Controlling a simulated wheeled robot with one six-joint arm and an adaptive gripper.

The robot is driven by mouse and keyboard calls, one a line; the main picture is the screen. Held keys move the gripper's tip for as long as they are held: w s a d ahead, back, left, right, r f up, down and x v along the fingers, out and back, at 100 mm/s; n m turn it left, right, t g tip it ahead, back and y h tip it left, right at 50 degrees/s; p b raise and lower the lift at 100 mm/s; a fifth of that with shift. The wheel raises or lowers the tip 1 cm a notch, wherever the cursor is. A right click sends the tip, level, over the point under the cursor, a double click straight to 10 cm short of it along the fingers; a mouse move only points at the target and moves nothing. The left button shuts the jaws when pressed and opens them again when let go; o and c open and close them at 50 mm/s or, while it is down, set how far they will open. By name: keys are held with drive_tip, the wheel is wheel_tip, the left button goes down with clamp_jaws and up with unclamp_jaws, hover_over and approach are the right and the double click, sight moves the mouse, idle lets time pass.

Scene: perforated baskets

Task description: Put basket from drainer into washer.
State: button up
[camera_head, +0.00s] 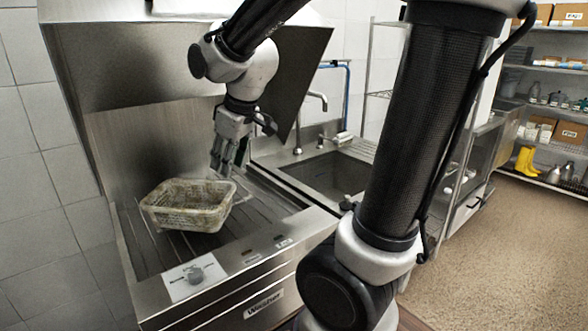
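The basket (172,216) is a pale, dirty-looking, open rectangular perforated basket. It sits upright on the ribbed metal bed (270,203) of the washer (235,270), under the raised hood (130,62). My gripper (222,168) points down just above and behind the basket's right rear corner. It looks apart from the rim and holds nothing that I can see. Its fingers are small and partly overlap, so their opening is unclear. A ribbed drainer (357,148) lies beside the sink at the back right, partly hidden by my arm; no basket shows on its visible part.
A sink (325,172) with a tap (312,103) adjoins the washer on the right. A tiled wall stands at left. Shelves (555,100) with boxes and yellow boots (526,162) stand at far right, with open floor before them.

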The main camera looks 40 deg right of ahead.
drive_tip(key=s+d+r+m, duration=0.1)
drive_tip(key=s+d+m, duration=0.1)
drive_tip(key=s, duration=0.6)
drive_tip(key=s+d+m+h, duration=0.1)
drive_tip(key=s+d+m, duration=0.2)
drive_tip(key=s, duration=0.6)
drive_tip(key=shift+d+r+m, duration=0.3)
drive_tip(key=shift+d+r, duration=0.05)
drive_tip(key=shift+d, duration=0.9)
drive_tip(key=shift+s, duration=0.1)
